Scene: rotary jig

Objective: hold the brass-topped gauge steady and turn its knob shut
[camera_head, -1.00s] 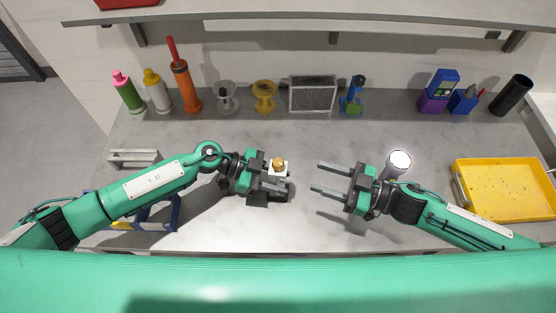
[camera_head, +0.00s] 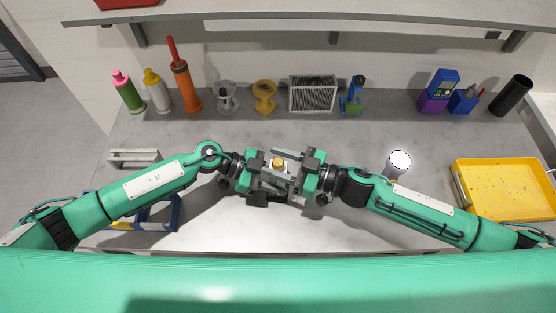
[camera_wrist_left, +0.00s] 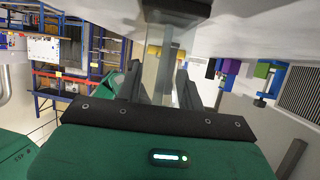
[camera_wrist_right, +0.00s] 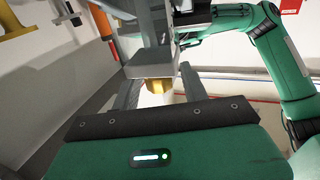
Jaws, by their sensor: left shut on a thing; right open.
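The brass-topped gauge stands upright between my two grippers near the middle of the bench, with its brass top (camera_head: 279,162) showing from above. My left gripper (camera_head: 264,173) is shut on the gauge's body from the left. My right gripper (camera_head: 284,168) is open, and its fingers reach in from the right on either side of the gauge. In the right wrist view the brass part (camera_wrist_right: 158,86) lies between the open fingers, below a pale grey block (camera_wrist_right: 150,66). The brass also shows in the left wrist view (camera_wrist_left: 154,50). The fingers hide most of the gauge's body.
A white-topped cylinder (camera_head: 399,160) stands just behind my right forearm. A yellow tray (camera_head: 505,190) lies at the right. Bottles, an orange tool (camera_head: 184,84), a grey grille box (camera_head: 313,95) and other items line the back. The bench in front of the grippers is clear.

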